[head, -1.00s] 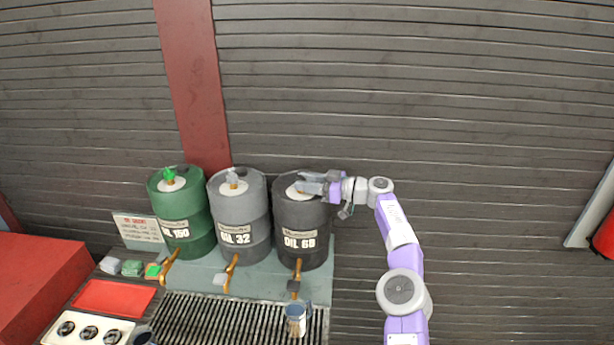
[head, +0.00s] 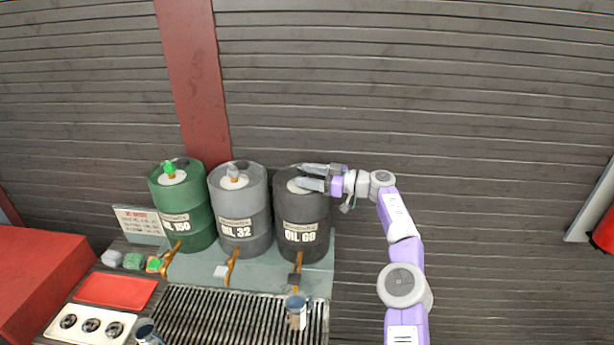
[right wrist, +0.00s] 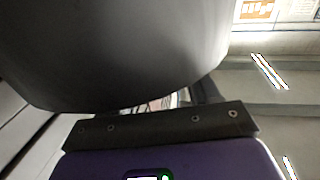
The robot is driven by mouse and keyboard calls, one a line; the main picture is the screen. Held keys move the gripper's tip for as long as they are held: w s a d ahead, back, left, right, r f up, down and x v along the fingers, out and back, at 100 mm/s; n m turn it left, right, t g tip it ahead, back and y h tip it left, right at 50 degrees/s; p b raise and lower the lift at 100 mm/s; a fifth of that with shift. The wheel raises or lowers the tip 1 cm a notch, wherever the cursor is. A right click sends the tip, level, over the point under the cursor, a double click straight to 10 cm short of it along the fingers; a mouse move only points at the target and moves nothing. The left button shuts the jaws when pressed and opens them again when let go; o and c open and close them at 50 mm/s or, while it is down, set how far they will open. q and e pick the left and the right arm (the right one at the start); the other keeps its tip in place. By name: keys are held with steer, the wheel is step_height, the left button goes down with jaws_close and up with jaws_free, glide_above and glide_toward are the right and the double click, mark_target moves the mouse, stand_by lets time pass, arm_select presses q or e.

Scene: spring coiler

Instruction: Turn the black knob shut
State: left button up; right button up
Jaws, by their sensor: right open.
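The black drum marked OIL 68 (head: 303,215) is the rightmost of three drums on a shelf, with a pale disc (head: 293,188) on its top. My right gripper (head: 300,176) is over that top, coming in from the right, its two fingers apart. No knob on the black drum's top can be made out; the fingers cover that spot. In the right wrist view a large dark grey rounded surface (right wrist: 130,50) fills the upper left. My left gripper is not in view.
The grey drum (head: 240,205) with a grey top knob (head: 233,170) stands close left, then the green drum (head: 183,210) with a green knob (head: 170,167). A cup (head: 297,312) stands on the grate (head: 235,315) below the black tap. Right of the black drum is open.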

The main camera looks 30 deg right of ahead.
steer(key=b+v, duration=0.1)
steer(key=v, duration=0.4)
steer(key=shift+s+d+f+b, duration=0.1)
steer(key=shift+s+d+b, duration=0.15)
steer(key=shift+d+b, duration=0.05)
steer(key=shift+s+d, duration=0.5)
steer(key=shift+s, duration=0.05)
